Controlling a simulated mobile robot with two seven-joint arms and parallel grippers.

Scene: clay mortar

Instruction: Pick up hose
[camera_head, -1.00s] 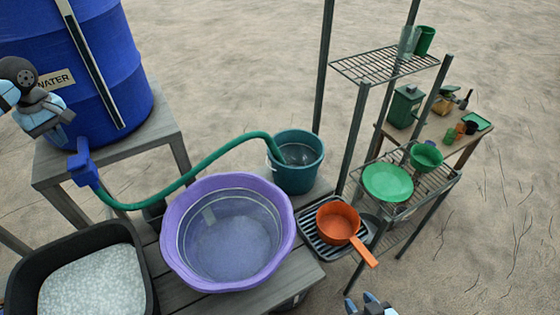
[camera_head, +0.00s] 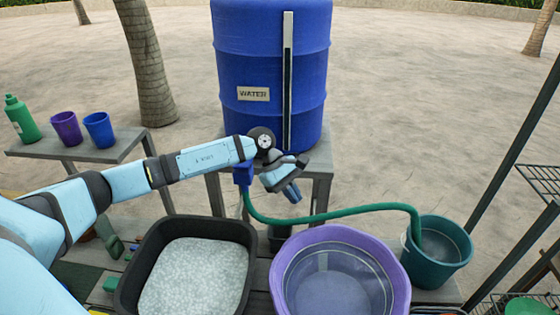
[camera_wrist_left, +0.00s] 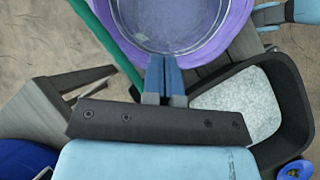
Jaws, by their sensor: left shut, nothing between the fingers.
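The green hose (camera_head: 340,212) runs from the blue tap (camera_head: 243,174) on the water barrel, behind the purple tub, into the teal bucket (camera_head: 438,250). Its far end is inside the bucket. My left gripper (camera_head: 291,193) is shut and empty, pointing down above the hose near its tap end. In the left wrist view the hose (camera_wrist_left: 112,45) passes to the left of my left fingers (camera_wrist_left: 164,80), apart from them in the picture. Part of my right arm's end (camera_wrist_left: 272,15) shows at the top right of that view; its jaws are unclear.
The purple tub (camera_head: 398,270) and a black tray (camera_head: 135,275) of pale pebbles stand on the wooden bench. The blue water barrel (camera_head: 250,60) stands behind on a stand. Cups and a green bottle (camera_head: 22,118) are on a side table. A wire rack (camera_head: 540,178) is at right.

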